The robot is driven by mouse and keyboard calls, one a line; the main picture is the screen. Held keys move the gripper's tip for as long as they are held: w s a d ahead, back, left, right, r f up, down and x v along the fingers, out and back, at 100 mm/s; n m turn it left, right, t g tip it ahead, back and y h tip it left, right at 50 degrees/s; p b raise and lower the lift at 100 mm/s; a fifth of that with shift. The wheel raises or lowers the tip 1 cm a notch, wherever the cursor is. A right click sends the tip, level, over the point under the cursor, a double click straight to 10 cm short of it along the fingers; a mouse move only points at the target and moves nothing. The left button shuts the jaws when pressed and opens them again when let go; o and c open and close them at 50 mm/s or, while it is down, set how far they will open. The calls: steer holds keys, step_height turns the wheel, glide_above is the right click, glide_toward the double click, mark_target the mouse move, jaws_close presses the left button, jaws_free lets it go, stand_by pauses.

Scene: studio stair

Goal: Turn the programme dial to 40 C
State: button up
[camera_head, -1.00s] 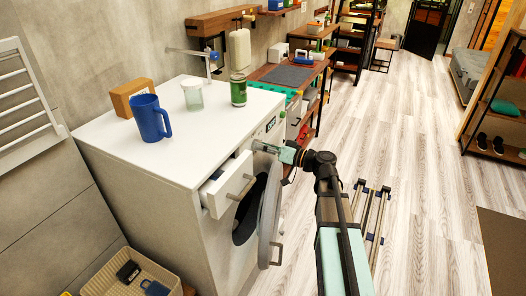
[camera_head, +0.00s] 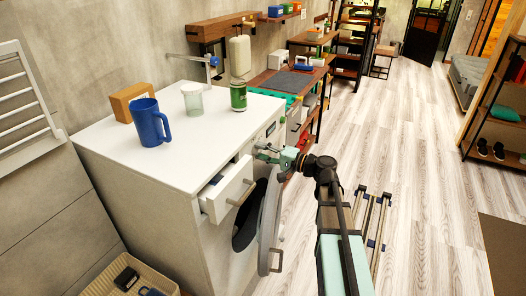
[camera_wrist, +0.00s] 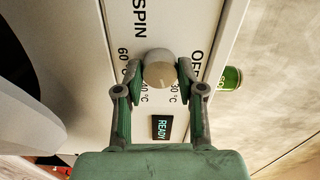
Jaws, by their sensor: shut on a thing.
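The programme dial (camera_wrist: 159,72) is a round pale knob on the washing machine's white front panel, between my fingertips in the wrist view. My gripper (camera_wrist: 158,68) is shut on it, one finger at each side. SPIN, OFF, 60 °C and 30 °C are printed around it; another temperature label below it is partly covered by a finger. I cannot make out a pointer mark on the dial. A small display (camera_wrist: 162,127) reads READY. In the head view my gripper (camera_head: 262,152) is at the front panel of the washing machine (camera_head: 150,205), and hides the dial.
The detergent drawer (camera_head: 226,190) stands pulled out, left of my gripper. The round door (camera_head: 270,225) hangs open below. A basket (camera_head: 105,283) is at lower left.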

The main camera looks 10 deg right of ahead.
steer(key=m+p, duration=0.1)
steer(key=m, duration=0.1)
steer(key=m+p, duration=0.1)
steer(key=m, duration=0.2)
steer(key=shift+r+m, duration=0.2)
steer(key=shift+m, duration=0.1)
steer(key=shift+f+m+p, duration=0.1)
steer(key=shift+m+p, duration=1.15)
steer(key=shift+m, duration=0.55)
steer(key=o, duration=1.1)
steer(key=shift+f, duration=0.1)
steer(key=shift+o, duration=0.2)
steer(key=v, duration=1.2)
